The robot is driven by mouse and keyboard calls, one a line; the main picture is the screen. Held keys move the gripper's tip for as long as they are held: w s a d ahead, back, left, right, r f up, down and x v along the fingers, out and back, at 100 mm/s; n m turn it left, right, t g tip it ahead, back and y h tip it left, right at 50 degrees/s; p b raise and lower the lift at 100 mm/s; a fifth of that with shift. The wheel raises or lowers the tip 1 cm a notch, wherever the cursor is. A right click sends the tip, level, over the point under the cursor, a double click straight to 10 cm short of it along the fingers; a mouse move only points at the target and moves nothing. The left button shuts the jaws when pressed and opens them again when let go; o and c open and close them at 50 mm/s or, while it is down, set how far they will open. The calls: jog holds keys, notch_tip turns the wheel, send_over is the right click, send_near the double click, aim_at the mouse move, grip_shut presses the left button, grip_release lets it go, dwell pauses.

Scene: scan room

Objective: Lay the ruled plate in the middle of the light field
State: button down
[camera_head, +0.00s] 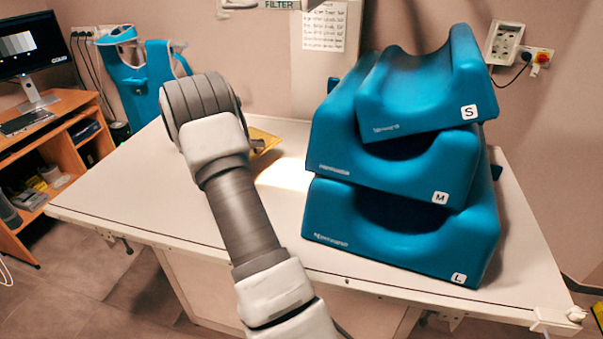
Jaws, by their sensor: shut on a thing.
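The light field (287,174) is a bright patch on the white table, between my arm and the blue cushions. A flat yellow piece, the ruled plate (267,136), shows just behind my arm, at the far left of the light field. Only part of it is visible. My gripper (258,146) is mostly hidden behind my wrist, with a small dark part showing at the plate. It is shut on the plate. I cannot tell whether the plate touches the table.
Stacked blue cushions (400,190) marked S, M and L stand right of the light field. The white table (130,190) is clear at left. A wooden desk (60,150) with a monitor (30,45) is far left. Blue aprons (160,65) hang behind the table.

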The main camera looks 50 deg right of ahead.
jog(key=s+d+b, duration=0.1)
jog(key=s+d, duration=0.1)
jog(key=s, duration=0.2)
jog(key=s+d+f+b, duration=0.1)
jog(key=s+d, duration=0.1)
jog(key=s, duration=0.2)
jog(key=s+d+f+b, duration=0.1)
jog(key=s+d, duration=0.1)
jog(key=s, duration=0.3)
jog(key=shift+s+d+f, duration=0.1)
jog(key=shift+d+f, duration=0.05)
jog(key=shift+d, duration=0.25)
notch_tip(320, 180, down, 5)
jog(key=shift+r+b, duration=0.2)
jog(key=shift+b, duration=0.8)
jog(key=shift+s+d+f, duration=0.15)
jog(key=shift+s, duration=0.05)
